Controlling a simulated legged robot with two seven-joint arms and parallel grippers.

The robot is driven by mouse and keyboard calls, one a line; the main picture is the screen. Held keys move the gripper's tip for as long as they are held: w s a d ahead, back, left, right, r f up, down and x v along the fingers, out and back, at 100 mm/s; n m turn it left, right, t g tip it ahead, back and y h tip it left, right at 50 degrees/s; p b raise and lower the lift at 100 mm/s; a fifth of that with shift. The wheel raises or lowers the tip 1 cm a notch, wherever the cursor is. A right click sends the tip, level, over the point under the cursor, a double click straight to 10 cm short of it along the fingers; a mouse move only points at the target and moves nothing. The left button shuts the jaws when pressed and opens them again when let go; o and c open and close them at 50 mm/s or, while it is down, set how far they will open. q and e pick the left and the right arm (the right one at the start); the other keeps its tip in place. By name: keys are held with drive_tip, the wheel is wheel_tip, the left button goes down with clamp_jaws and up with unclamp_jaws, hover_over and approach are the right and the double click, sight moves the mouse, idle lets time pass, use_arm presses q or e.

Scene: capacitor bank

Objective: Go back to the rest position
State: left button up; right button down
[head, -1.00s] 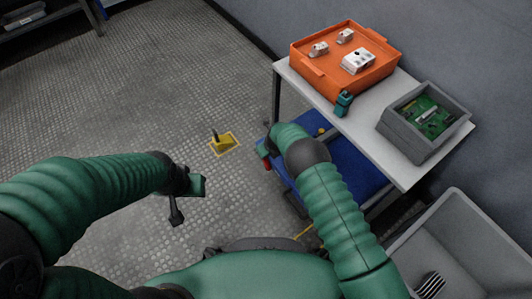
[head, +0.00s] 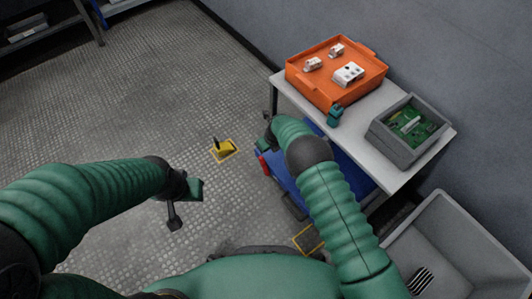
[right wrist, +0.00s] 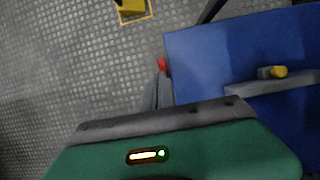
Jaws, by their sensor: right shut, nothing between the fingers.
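My left gripper (head: 182,205) hangs over the bare floor in the left half of the head view, with nothing seen in it. Its fingers show too dark and edge-on to tell open from shut. My right gripper (head: 264,140) is beside the left edge of the white table, in front of the blue surface under it. In the right wrist view its grey fingers (right wrist: 157,92) are together and empty, over the floor next to the blue surface (right wrist: 235,60).
An orange tray (head: 310,87) with white parts and a grey bin (head: 395,150) with green boards stand on the white table (head: 398,180). A larger grey bin (head: 455,245) is at lower right. A yellow floor piece (head: 226,147) lies ahead. Floor at left is clear.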

drive_tip(key=shift+a+r, duration=0.15)
drive_tip(key=shift+r, duration=0.2)
